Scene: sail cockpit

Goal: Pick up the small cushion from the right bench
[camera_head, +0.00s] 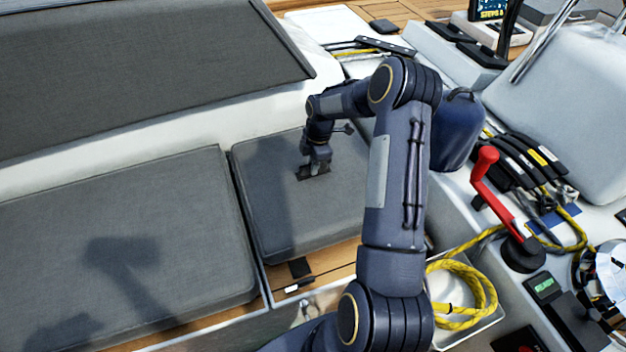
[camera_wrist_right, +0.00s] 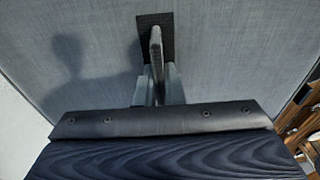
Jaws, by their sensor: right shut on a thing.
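The small grey cushion (camera_head: 268,212) lies on the bench, beside a longer grey cushion (camera_head: 120,240) to its left. A dark tab (camera_head: 303,174) shows on its top. My right gripper (camera_head: 316,168) is down at this tab. In the right wrist view, the fingers (camera_wrist_right: 157,75) are closed together on the dark tab (camera_wrist_right: 150,30), with the cushion's grey fabric (camera_wrist_right: 230,60) around it. The cushion looks flat on the bench; its right part is hidden behind my arm. My left gripper is not in view.
A dark blue container (camera_head: 456,130) stands right of my arm. A red-handled winch (camera_head: 487,175), black clutches (camera_head: 525,160) and a yellow rope coil (camera_head: 465,295) are at the right. A grey back cushion (camera_head: 140,65) lies behind the bench.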

